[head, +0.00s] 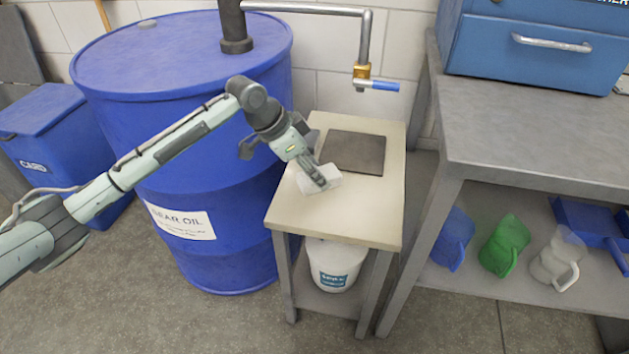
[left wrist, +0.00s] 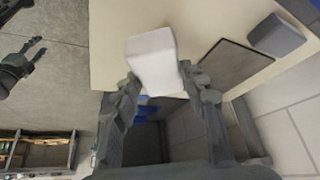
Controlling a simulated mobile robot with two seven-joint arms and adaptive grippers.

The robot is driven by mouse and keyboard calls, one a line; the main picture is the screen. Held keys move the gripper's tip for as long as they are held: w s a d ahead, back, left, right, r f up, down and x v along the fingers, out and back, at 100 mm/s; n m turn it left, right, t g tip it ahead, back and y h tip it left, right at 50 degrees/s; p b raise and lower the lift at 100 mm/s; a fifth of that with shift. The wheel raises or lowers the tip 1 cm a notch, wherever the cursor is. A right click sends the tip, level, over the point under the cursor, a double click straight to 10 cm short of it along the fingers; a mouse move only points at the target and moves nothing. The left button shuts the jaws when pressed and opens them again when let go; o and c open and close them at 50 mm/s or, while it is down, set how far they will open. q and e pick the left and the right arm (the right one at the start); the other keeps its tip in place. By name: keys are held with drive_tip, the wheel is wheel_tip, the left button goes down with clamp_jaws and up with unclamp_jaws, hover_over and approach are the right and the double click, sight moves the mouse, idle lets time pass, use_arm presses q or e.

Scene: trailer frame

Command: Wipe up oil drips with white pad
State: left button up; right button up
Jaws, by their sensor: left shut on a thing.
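The white pad (head: 322,181) is a pale block at the left side of the small beige-topped stand (head: 350,217). My left gripper (head: 316,176) reaches down over it from the drum side and is shut on it. In the left wrist view the pad (left wrist: 152,58) sits between the two fingertips (left wrist: 157,86), over the stand top. I cannot tell whether its underside touches the top. No oil drips can be made out; the pad and gripper hide part of the surface. My right gripper (left wrist: 30,52) shows dark at the left wrist view's left edge, with its fingers apart and nothing between them.
A dark square mat (head: 354,152) lies on the stand beside the pad. The tap with its blue handle (head: 378,86) hangs above the stand's back. A blue drum (head: 215,170) stands close at left, a grey workbench (head: 530,130) at right. A white bucket (head: 333,266) sits below.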

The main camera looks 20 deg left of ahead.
use_arm(q)
drive_tip(key=shift+r, duration=1.5)
